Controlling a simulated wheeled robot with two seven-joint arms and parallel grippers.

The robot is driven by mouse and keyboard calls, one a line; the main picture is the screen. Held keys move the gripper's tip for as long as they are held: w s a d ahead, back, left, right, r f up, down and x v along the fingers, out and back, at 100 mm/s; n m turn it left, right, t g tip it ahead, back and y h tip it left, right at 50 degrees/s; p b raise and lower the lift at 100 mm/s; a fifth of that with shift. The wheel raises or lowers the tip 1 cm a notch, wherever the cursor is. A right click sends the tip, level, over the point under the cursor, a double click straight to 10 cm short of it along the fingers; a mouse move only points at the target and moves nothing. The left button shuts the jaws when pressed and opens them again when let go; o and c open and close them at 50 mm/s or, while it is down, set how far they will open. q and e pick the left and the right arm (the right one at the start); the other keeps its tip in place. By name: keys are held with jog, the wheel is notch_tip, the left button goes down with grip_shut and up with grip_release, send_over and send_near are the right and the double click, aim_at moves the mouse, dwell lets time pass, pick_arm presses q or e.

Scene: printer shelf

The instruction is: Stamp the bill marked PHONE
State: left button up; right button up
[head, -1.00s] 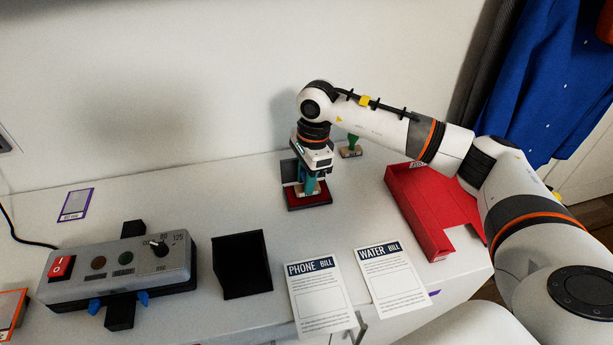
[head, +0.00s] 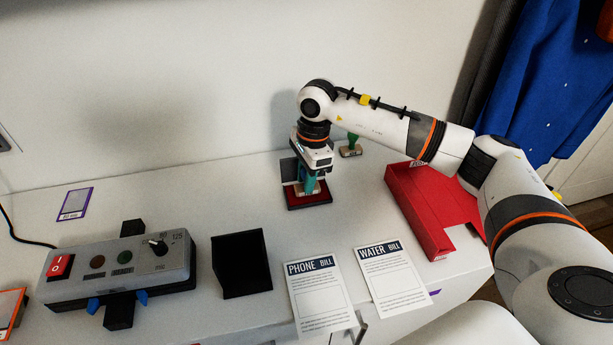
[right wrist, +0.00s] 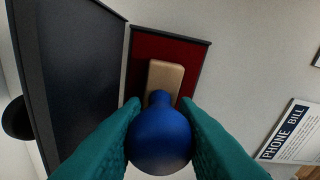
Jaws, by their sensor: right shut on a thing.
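The PHONE bill (head: 319,294) lies flat near the shelf's front edge. It also shows at the right of the right wrist view (right wrist: 291,136). My right gripper (head: 309,184) is over the red ink pad (head: 322,198) at the back. In the right wrist view its teal fingers (right wrist: 160,135) are shut on the blue round handle of a stamp (right wrist: 161,138). The stamp's wooden block (right wrist: 165,78) is over the red pad (right wrist: 148,47), seemingly on it; exact contact is hard to tell. The pad's dark lid (right wrist: 75,80) stands open. My left gripper is out of view.
The WATER bill (head: 392,278) lies right of the PHONE bill. A green-handled stamp (head: 352,146) stands behind. A red tray (head: 425,215) is at the right, a black holder (head: 241,264) and a grey control box (head: 118,272) at the left. Bare shelf lies between pad and bills.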

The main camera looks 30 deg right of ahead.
dwell(0.5)
jog(key=shift+r+p, duration=2.05)
jog(key=shift+r, duration=1.45)
jog(key=shift+a, duration=0.1)
